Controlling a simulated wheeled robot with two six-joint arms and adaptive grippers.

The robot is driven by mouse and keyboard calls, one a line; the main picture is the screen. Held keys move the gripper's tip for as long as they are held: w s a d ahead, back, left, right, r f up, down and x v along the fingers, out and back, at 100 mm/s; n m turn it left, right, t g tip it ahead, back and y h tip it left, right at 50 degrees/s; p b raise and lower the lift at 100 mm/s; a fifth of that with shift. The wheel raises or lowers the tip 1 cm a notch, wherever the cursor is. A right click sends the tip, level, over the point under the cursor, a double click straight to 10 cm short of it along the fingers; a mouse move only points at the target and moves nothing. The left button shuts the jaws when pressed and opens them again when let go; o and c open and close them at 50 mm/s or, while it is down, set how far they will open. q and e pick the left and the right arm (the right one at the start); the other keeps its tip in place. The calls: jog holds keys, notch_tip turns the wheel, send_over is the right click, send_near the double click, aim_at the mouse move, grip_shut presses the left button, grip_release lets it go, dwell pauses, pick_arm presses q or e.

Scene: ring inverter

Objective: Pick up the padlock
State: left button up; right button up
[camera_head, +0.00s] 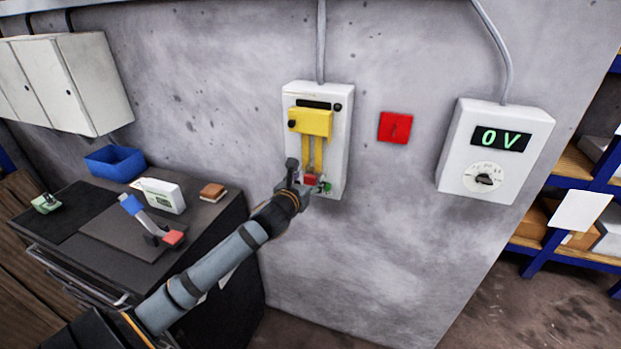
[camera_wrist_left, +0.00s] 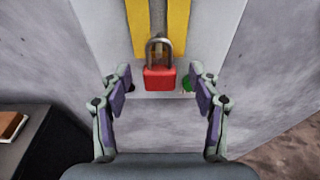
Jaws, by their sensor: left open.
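The red padlock (camera_wrist_left: 160,78) with a grey shackle hangs upright at the lower part of the white wall box, in front of its yellow strips. In the head view the padlock (camera_head: 310,180) is partly covered by my left gripper (camera_head: 306,184). In the left wrist view my left gripper (camera_wrist_left: 160,88) is open, with one finger on each side of the padlock. A gap shows between each finger and the padlock. I cannot tell how deep the fingers reach around it. My right gripper is not in view.
The white switch box (camera_head: 340,150) has a yellow block (camera_head: 316,122) above the padlock. A red plate (camera_head: 395,127) and a voltage meter (camera_head: 495,150) reading 0 V are on the wall to the right. A dark bench (camera_head: 100,212) with several tools stands at left.

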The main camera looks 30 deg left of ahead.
pick_arm(q)
jog(key=shift+c, duration=0.5)
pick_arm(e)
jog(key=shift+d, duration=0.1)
pick_arm(q)
jog(key=c, duration=1.2)
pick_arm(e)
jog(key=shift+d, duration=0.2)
pick_arm(q)
jog(key=shift+r, duration=0.7)
jog(key=shift+s, duration=0.3)
jog(key=f+p+v, duration=0.3)
jog(key=p+v, duration=0.6)
jog(key=v, duration=0.8)
jog(key=shift+s+f, duration=0.15)
jog(key=shift+s, duration=0.2)
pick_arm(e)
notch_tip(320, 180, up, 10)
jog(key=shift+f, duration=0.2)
